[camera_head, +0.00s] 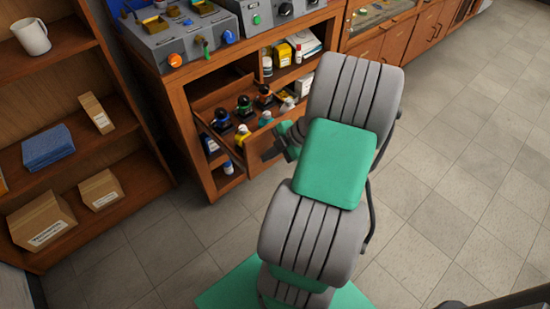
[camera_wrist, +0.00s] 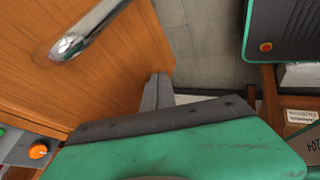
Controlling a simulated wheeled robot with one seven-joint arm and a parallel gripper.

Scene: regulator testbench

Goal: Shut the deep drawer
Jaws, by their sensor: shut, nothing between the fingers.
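The deep drawer (camera_head: 252,161) is pulled out of the wooden cabinet below the test bench, with several bottles standing inside. In the wrist view a wooden panel, seemingly the drawer front (camera_wrist: 120,65), fills the upper left and carries a chrome bar handle (camera_wrist: 88,30). My gripper (camera_head: 272,152) is beside the drawer's front in the head view, partly hidden by my arm. In the wrist view my shut, empty gripper (camera_wrist: 158,90) is at the panel's lower right edge, away from the handle. I cannot tell whether it touches the panel.
A wooden shelf (camera_head: 75,150) with boxes, a blue stack and a mug stands at left. Grey test equipment (camera_head: 175,35) sits on the cabinet. An open shelf beside the drawer holds bottles and boxes (camera_head: 282,54). The tiled floor (camera_head: 465,170) at right is clear.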

